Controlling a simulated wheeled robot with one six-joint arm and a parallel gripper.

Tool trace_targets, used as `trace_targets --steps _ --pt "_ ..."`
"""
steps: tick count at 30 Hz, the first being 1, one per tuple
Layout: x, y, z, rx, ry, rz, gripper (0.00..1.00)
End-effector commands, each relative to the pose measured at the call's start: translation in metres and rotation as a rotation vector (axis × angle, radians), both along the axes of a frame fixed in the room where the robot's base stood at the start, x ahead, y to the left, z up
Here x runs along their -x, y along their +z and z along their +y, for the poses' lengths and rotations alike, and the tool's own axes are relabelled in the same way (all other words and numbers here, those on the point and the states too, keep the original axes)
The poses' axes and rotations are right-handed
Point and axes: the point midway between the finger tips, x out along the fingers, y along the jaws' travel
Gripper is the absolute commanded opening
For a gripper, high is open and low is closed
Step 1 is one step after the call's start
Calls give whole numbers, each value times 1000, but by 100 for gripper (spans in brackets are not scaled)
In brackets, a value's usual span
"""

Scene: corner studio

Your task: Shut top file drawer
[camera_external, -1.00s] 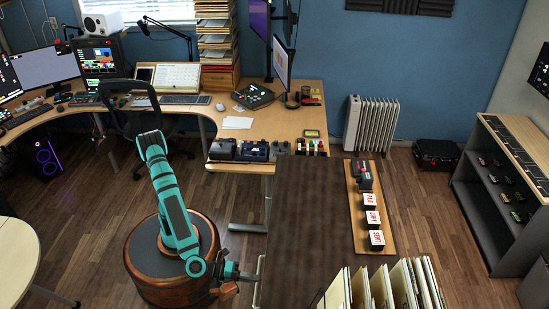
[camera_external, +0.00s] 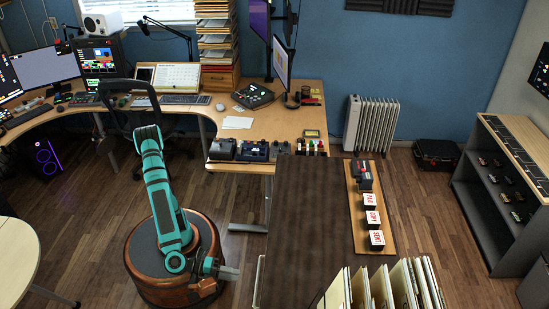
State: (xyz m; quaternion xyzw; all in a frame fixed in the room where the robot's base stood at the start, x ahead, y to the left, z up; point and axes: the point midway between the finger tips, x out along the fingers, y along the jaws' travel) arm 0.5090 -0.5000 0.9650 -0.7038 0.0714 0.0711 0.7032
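The dark brown file cabinet (camera_external: 305,235) stands right of my arm, seen from above. A pale upright strip, which looks like the top drawer's handle (camera_external: 258,278), shows along its left side. No open drawer interior is visible, but the view is too steep to tell whether a small gap is left. My gripper (camera_external: 232,273) is low at the left of the cabinet, pointing right toward the strip. A stretch of floor shows between them, so they appear apart. Its fingers are too small to tell open from shut, and nothing is seen in them.
A wooden board (camera_external: 382,235) with a dark device and white lettered blocks lies on the cabinet top. Upright folders (camera_external: 385,288) stand at its front. The wooden desk (camera_external: 290,120) is behind.

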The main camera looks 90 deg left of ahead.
Motion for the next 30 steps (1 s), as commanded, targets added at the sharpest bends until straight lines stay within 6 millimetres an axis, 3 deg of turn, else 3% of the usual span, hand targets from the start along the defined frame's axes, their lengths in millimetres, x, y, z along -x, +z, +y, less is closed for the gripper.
trace_targets --steps 6,15,30 --pt "42 9 0 3 -3 0 33" --pt "82 17 0 1 -1 0 33" --pt "93 19 0 0 1 0 33"
